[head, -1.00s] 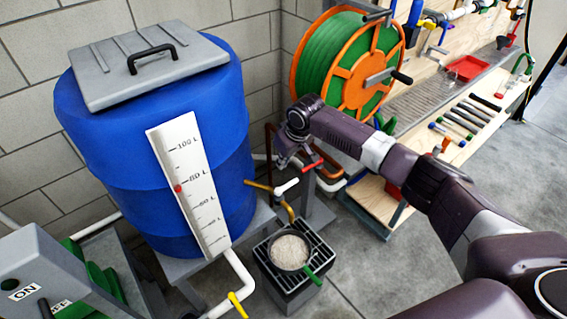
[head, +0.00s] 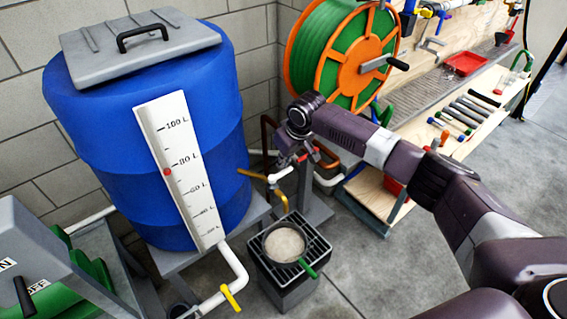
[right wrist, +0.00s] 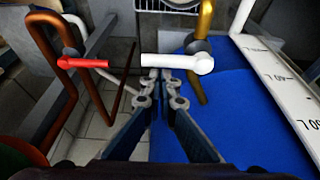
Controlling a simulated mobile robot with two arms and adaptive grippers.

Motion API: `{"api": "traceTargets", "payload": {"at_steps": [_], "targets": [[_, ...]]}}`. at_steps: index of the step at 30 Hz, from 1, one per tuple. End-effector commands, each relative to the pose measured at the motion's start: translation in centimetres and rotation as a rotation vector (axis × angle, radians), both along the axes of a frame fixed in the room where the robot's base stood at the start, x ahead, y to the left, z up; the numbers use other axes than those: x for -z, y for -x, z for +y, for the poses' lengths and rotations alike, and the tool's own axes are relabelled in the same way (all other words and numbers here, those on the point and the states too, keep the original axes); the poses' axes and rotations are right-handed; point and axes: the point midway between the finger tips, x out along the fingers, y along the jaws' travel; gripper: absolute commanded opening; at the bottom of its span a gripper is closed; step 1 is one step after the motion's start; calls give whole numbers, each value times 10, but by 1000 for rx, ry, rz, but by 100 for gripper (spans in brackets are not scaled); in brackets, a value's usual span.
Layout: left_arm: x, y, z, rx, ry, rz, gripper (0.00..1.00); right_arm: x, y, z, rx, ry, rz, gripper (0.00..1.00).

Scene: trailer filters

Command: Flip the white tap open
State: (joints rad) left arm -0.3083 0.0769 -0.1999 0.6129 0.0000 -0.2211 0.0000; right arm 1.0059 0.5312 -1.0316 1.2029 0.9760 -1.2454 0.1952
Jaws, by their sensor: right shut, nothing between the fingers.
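The white tap lever (head: 281,174) sits on a brass pipe to the right of the blue barrel. In the right wrist view, the white lever (right wrist: 178,64) lies sideways, its round hub to the right. My right gripper (head: 282,159) is shut and empty just above the lever. In the right wrist view, its fingertips (right wrist: 160,76) are at the lever's left part; I cannot tell whether they touch it. My left gripper is out of view.
A red lever (right wrist: 84,63) on a copper pipe is close to the left in the wrist view. The blue barrel (head: 150,120) stands beside the taps. A round strainer (head: 285,243) sits on a grated stand below. A hose reel (head: 345,50) is behind my arm.

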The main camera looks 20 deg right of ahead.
Motion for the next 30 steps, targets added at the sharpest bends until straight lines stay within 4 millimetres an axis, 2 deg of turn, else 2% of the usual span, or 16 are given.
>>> {"api": "traceTargets", "payload": {"at_steps": [3,7,23,30], "targets": [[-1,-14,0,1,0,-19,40,0,0,0,0,0,0,0],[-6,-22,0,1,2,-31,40,-1,1,0,9,0,1,0],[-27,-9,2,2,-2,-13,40,-2,6,-2,104,0,3,0],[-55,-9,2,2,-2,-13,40,-5,12,-4,215,-1,6,0]]}}
